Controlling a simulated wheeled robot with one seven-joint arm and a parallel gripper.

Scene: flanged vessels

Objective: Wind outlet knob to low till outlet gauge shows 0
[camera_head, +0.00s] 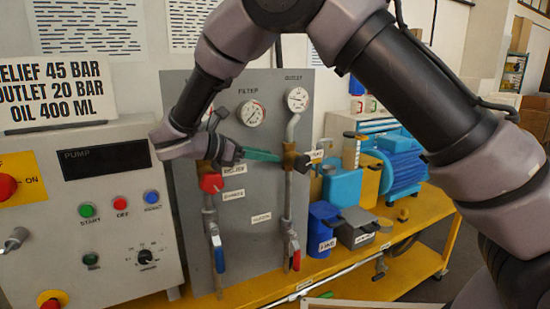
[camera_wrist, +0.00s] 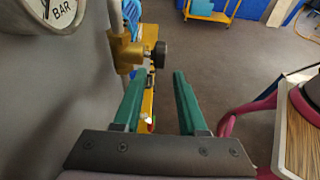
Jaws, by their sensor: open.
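The outlet knob is a black knob (camera_wrist: 160,54) on a brass valve body (camera_wrist: 127,54) in the wrist view. In the head view the brass body (camera_head: 289,158) sits on the right-hand pipe under the outlet gauge (camera_head: 297,99). The gauge's needle is too small to read surely. My gripper (camera_wrist: 159,75) is open and empty, with green fingers pointing at the knob. The knob appears just beyond the fingertips, between their lines; I see no contact. In the head view my gripper (camera_head: 276,156) is level with the brass body, at its left.
The filter gauge (camera_head: 251,113) and a red knob (camera_head: 211,183) are on the grey panel (camera_head: 255,245). Red (camera_head: 294,256) and blue (camera_head: 219,258) lever handles hang below. Blue containers (camera_head: 324,228) stand right on the yellow bench. A wooden-topped table (camera_wrist: 301,125) is right in the wrist view.

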